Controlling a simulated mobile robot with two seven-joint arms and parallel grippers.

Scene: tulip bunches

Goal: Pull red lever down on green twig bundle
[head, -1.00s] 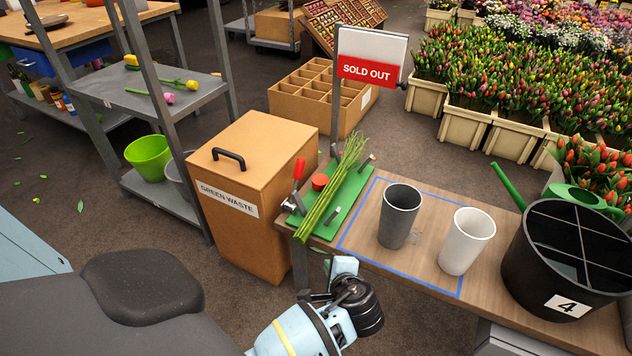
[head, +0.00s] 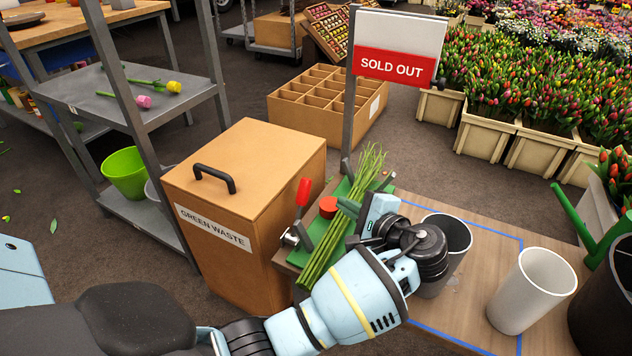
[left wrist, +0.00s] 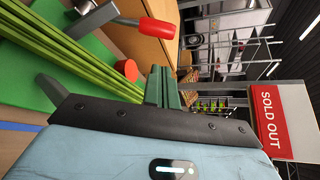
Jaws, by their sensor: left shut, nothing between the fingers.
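The red lever (head: 304,191) stands raised, tilted slightly right, on the grey clamp at the left edge of the green board (head: 291,254). The green twig bundle (head: 325,258) lies lengthwise on the board, beside the lever. A red round knob (head: 328,207) is behind the bundle. My left gripper (head: 348,207) is shut and empty, above the right side of the board, with the bundle between it and the lever. In the left wrist view the shut fingers (left wrist: 163,88) are near the red knob, and the lever (left wrist: 157,32) is apart from them. My right gripper is not in view.
The green waste box (head: 245,205) stands close left of the board. A sold-out sign (head: 392,66) rises behind it. A dark grey cup (head: 458,236), partly behind my arm, and a white cup (head: 530,290) stand on the table to the right.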

